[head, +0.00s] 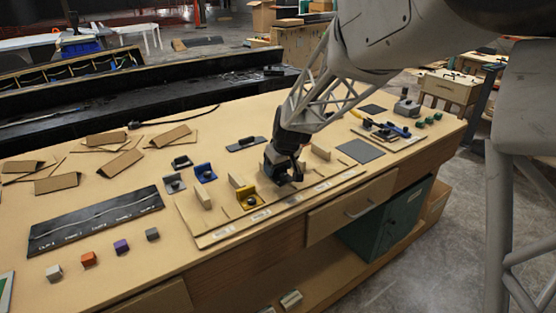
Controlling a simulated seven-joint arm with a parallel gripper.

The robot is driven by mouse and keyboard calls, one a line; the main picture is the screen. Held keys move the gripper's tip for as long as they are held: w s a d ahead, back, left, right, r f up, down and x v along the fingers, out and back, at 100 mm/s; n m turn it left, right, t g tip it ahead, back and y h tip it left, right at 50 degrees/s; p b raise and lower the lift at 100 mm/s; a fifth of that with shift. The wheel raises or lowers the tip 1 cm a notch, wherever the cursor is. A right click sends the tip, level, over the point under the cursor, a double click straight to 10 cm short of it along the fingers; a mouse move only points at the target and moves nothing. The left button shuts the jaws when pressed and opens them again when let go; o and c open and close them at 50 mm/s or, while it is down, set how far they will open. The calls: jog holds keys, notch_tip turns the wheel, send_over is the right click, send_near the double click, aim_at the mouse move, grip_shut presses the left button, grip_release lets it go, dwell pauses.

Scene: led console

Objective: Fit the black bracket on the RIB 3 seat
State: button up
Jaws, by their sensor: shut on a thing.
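My gripper (283,171) is at the wooden rib board (207,238), low over the third label from the left. It is shut on a dark piece that looks like the black bracket (284,181), mostly hidden by the fingers. The third label (292,200) is on the board's front strip, too small to read. The seat behind it is covered by the gripper and the piece. I cannot tell whether the piece touches the seat. A yellow bracket (248,200) sits on the board just left of my gripper.
Blue (205,173) and grey (174,184) brackets and a small dark piece (181,162) stand left of the board. Upright wooden ribs (203,197) rise from the board. A dark handled tool (245,144) lies behind. A grey square pad (360,151) is to the right.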

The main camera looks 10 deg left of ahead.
aim_at(278, 174)
jog(key=shift+f, duration=0.65)
jog(key=shift+f, duration=1.15)
dwell(2.0)
jog(key=o, duration=1)
jog(key=shift+o, duration=0.2)
jog(key=shift+v, duration=3.9)
